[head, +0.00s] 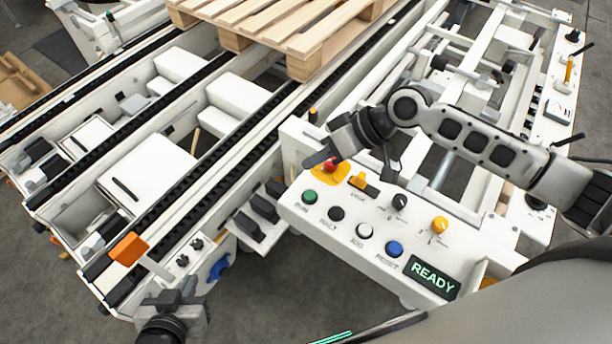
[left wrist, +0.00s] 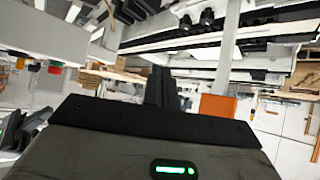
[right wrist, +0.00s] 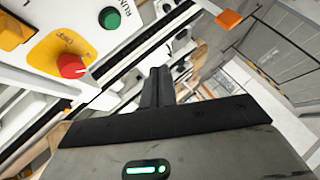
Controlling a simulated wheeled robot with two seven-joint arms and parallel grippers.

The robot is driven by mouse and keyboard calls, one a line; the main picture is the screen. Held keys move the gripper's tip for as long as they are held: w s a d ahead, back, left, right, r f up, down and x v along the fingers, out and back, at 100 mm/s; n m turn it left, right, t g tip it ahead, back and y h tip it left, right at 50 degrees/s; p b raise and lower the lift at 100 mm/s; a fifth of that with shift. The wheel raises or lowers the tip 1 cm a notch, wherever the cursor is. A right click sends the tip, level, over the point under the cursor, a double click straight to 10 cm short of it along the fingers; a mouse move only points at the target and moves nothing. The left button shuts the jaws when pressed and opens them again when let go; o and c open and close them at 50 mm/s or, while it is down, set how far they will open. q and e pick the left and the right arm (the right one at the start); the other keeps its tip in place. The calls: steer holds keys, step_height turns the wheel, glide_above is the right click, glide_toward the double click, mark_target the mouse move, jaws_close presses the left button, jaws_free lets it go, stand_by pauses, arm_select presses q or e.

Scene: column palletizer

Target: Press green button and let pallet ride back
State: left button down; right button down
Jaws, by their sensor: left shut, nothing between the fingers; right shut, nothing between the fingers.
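The green button (head: 310,196) is at the left end of the button row on the white control panel (head: 327,221). It also shows in the right wrist view (right wrist: 110,18), above and left of my fingers. The wooden pallet (head: 285,28) rests on the conveyor's dark chain tracks at the top. My right gripper (head: 316,158) is shut and empty over the panel's left end, close to the red knob and apart from the green button. My left gripper (head: 178,290) is shut and empty at the lower left, by the conveyor's end.
The red knob (head: 330,165) sits on a yellow plate near the green button. Black, white and blue buttons (head: 394,249) follow along the row. A display (head: 433,281) reads READY. An orange flag (head: 128,248) stands near my left gripper. The tracks nearer than the pallet are clear.

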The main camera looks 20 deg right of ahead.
mark_target(315, 195)
arm_select(q)
steer(key=shift+s, duration=0.1)
arm_select(e)
steer(key=shift+s, duration=0.15)
steer(key=shift+f, duration=0.1)
